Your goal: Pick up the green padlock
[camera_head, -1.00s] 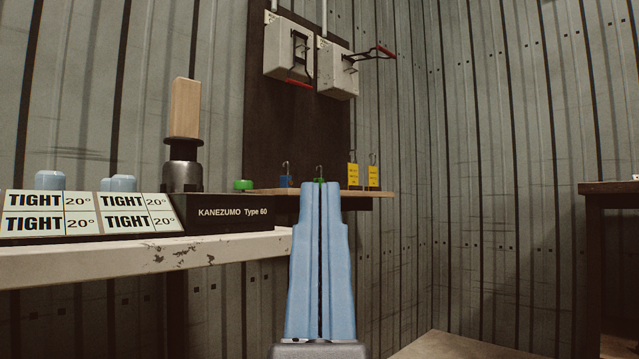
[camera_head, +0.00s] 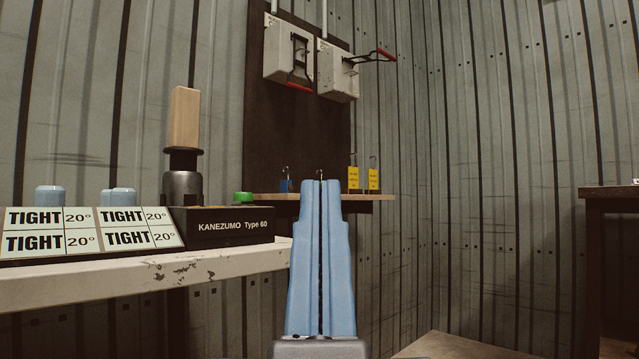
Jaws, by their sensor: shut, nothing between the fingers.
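The green padlock is almost wholly hidden behind my gripper's fingertips. Only a thin dark shackle (camera_head: 321,174) shows just above them, over the small wooden shelf (camera_head: 264,196) on the back wall. My gripper (camera_head: 320,184) has two long light-blue fingers pressed together, pointing up and away towards the shelf. It is shut and empty. I cannot tell how far the fingertips are from the padlock.
The crimper box (camera_head: 228,226) with a green button (camera_head: 243,198) sits on the white bench (camera_head: 150,276) at left. Switch boxes (camera_head: 289,52) hang above.

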